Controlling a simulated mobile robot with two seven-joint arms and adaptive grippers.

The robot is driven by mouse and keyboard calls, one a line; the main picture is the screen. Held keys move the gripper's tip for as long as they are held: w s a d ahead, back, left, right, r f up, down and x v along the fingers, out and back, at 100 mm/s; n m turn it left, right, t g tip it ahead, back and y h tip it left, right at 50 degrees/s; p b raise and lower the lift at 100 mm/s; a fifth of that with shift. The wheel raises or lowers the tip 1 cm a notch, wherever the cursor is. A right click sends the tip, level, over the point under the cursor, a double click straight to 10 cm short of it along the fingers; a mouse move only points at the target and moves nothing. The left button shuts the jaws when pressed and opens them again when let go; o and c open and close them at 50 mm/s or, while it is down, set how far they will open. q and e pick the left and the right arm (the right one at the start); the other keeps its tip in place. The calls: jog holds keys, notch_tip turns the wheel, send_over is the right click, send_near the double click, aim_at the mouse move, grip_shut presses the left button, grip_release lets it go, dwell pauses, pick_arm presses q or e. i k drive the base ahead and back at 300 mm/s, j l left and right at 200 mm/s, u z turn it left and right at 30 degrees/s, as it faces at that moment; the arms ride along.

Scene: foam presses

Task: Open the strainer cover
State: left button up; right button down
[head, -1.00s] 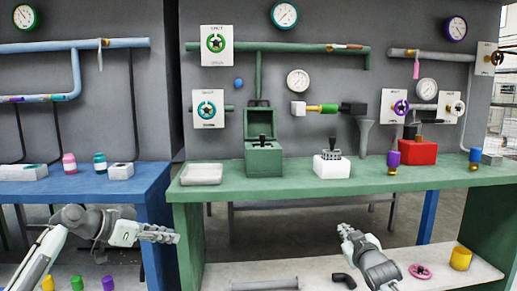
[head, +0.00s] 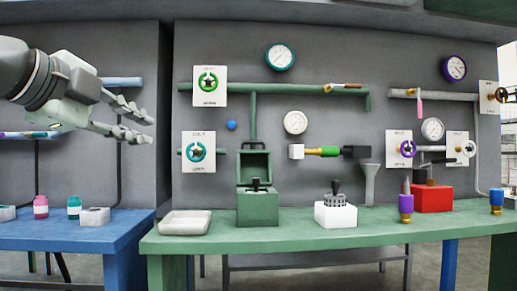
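A green box (head: 257,208) stands on the green bench, left of its middle, fed by a green pipe from above. Its lid (head: 254,166) stands raised at the back, and a black handle (head: 256,185) shows in the opening. This looks like the strainer with its cover up. A white block (head: 336,216) to its right carries a grey slotted cylinder with a black handle (head: 336,188). My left gripper (head: 150,131) is at upper left, apart from the box, its fingers spread and empty. My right gripper is out of view.
A pale tray (head: 186,222) lies left of the box on the green bench (head: 290,236). A red block (head: 433,198) and a purple bottle (head: 406,206) stand at right. A blue table (head: 70,233) is at left. Pipes, gauges and valve wheels line the wall.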

aim_at(248, 168)
jog(key=i+l, duration=0.35)
jog(key=i, duration=0.15)
jog(key=i+l, duration=0.3)
jog(key=i, duration=0.25)
jog(key=i+l, duration=0.35)
jog(key=i, duration=0.15)
